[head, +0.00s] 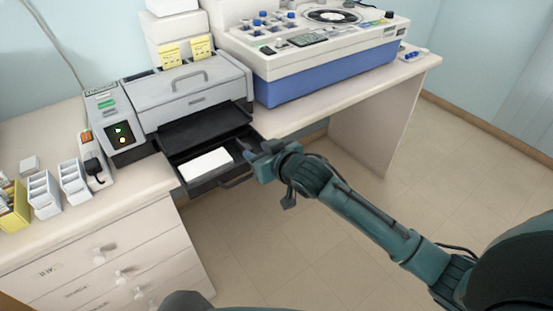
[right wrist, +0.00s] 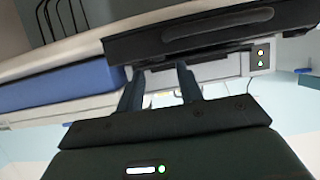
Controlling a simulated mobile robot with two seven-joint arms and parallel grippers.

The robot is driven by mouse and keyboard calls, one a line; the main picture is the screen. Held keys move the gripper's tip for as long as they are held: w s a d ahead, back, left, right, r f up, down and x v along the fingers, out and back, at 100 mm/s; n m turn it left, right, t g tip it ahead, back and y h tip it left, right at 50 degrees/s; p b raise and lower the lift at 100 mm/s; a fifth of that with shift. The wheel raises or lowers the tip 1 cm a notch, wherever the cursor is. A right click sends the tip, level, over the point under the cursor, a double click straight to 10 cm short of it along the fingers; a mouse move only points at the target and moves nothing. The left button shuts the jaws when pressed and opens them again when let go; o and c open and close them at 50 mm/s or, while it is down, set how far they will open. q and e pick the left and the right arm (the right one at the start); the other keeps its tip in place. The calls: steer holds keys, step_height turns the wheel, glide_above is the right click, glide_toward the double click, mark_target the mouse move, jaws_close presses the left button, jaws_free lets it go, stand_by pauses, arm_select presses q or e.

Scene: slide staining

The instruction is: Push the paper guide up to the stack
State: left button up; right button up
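The white paper stack (head: 207,163) lies in the pulled-out dark tray (head: 184,181) at the front of the grey printer (head: 190,92). I cannot clearly make out the paper guide; it may be hidden by my gripper or blend into the dark tray. My right gripper (head: 244,150) is at the tray's right side, to the right of the stack and apart from it. In the right wrist view its two fingers (right wrist: 159,85) stand apart with nothing visible gripped between them. The tray front (right wrist: 205,32) shows just beyond them. My left gripper is not in view.
A white and blue machine (head: 320,68) stands on the counter right of the printer. Drawers (head: 110,265) are below the counter. The floor (head: 330,215) is open under my right arm.

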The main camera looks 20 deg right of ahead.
steer(key=v, duration=1)
steer(key=shift+c, duration=0.3)
